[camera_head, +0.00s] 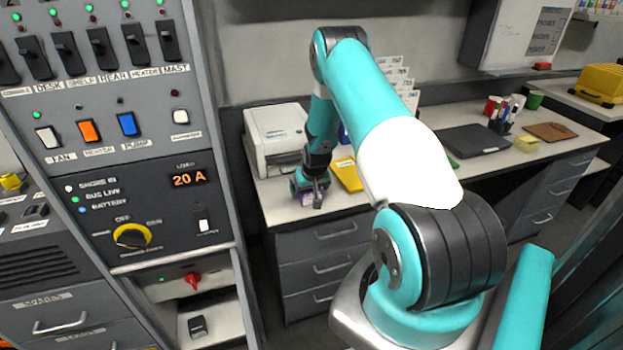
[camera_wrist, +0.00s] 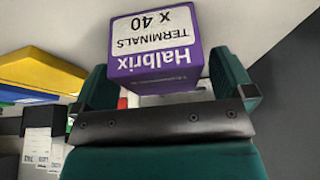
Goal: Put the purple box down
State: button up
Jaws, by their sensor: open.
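In the head view my gripper (camera_head: 312,184) is low at the front left of the desk (camera_head: 350,199), beside the printer. The purple box (camera_head: 304,198) shows there only as a small patch, mostly hidden by the gripper. It appears to rest on the desk top near the front edge.
A white printer (camera_head: 277,135) stands just left behind my gripper. A yellow item (camera_head: 346,174) lies close on the right. A black laptop-like slab (camera_head: 474,140), pens (camera_head: 503,115) and a clipboard (camera_head: 551,131) are farther right. A switch panel (camera_head: 110,130) rises at the left.

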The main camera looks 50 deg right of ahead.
jog(key=b+v, duration=0.1)
jog(key=v, duration=0.9)
jog(key=a+r+n+y, duration=0.25)
jog(key=a+r, duration=0.55)
jog(key=a, duration=0.4)
jog(key=a+r+n+y, duration=0.25)
jog(key=a+r, duration=0.45)
jog(key=a, duration=0.6)
jog(key=s+a+r+n+g, duration=0.2)
jog(key=s+a+r+n, duration=0.2)
jog(key=s+a, duration=0.5)
jog(key=s+a+r+n+g+y, duration=0.1)
jog(key=s+a+r+n, duration=0.3)
jog(key=s+a, duration=0.5)
jog(key=s+r, duration=0.2)
jog(key=s, duration=0.3)
jog(key=shift+n+g+y, duration=0.3)
jog(key=shift+g, duration=0.1)
jog(key=shift+a, duration=0.15)
jog(key=shift+c, duration=0.3)
